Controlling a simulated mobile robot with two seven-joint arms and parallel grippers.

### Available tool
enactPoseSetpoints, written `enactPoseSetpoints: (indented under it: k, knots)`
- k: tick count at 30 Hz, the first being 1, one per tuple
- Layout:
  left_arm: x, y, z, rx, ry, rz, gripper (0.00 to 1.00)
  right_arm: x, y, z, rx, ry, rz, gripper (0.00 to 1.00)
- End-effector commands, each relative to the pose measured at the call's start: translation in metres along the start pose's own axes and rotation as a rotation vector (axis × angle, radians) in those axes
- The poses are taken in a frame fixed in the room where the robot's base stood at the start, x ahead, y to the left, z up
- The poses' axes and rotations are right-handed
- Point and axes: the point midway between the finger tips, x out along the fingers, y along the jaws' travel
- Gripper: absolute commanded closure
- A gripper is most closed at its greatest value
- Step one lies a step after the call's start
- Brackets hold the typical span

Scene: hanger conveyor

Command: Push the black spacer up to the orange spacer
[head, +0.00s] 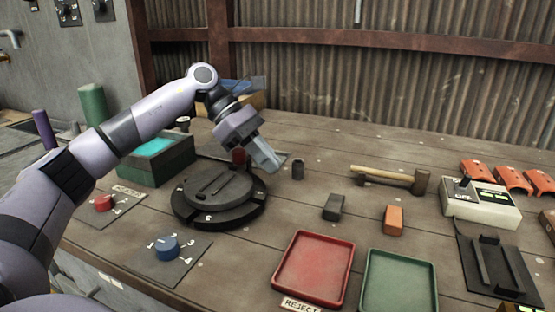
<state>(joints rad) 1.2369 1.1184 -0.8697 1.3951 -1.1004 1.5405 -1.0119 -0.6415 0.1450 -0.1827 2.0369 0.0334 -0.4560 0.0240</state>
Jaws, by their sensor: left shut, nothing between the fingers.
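The black spacer (333,207), a small dark block, lies on the wooden bench right of centre. The orange spacer (393,220), a similar block, lies to its right and slightly nearer, with a gap of bare bench between them. My left gripper (270,164) is shut and empty. It points down and to the right beside the black turntable, up and left of the black spacer and apart from it. My right gripper is not in view.
A small dark cylinder (297,169) stands just right of my left gripper. A round black turntable (219,195) is to the left. A mallet (391,178) lies behind the spacers. A red tray (314,268) and a green tray (401,283) are in front.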

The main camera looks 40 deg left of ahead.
Motion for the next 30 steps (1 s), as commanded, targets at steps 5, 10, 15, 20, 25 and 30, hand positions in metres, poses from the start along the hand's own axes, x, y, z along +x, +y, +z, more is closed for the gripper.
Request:
enactPoseSetpoints:
  k: [5, 10, 15, 20, 25, 30]
  knots:
    - [0.040, -0.001, 0.000, 0.000, 0.001, -0.005, 1.00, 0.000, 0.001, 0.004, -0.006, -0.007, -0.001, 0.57]
    - [0.075, -0.001, 0.000, 0.000, 0.001, -0.004, 1.00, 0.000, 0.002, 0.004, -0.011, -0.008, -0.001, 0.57]
    - [0.092, 0.000, 0.020, 0.003, -0.002, -0.001, 1.00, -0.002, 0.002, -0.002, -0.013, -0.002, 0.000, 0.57]
    - [0.101, 0.000, 0.027, 0.000, -0.002, 0.000, 1.00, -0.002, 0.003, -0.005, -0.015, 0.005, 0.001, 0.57]
    - [0.103, 0.000, 0.029, -0.001, -0.001, 0.000, 1.00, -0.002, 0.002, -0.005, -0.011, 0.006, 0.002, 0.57]
    - [0.103, 0.000, 0.029, -0.001, -0.001, 0.000, 1.00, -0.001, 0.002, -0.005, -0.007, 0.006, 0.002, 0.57]
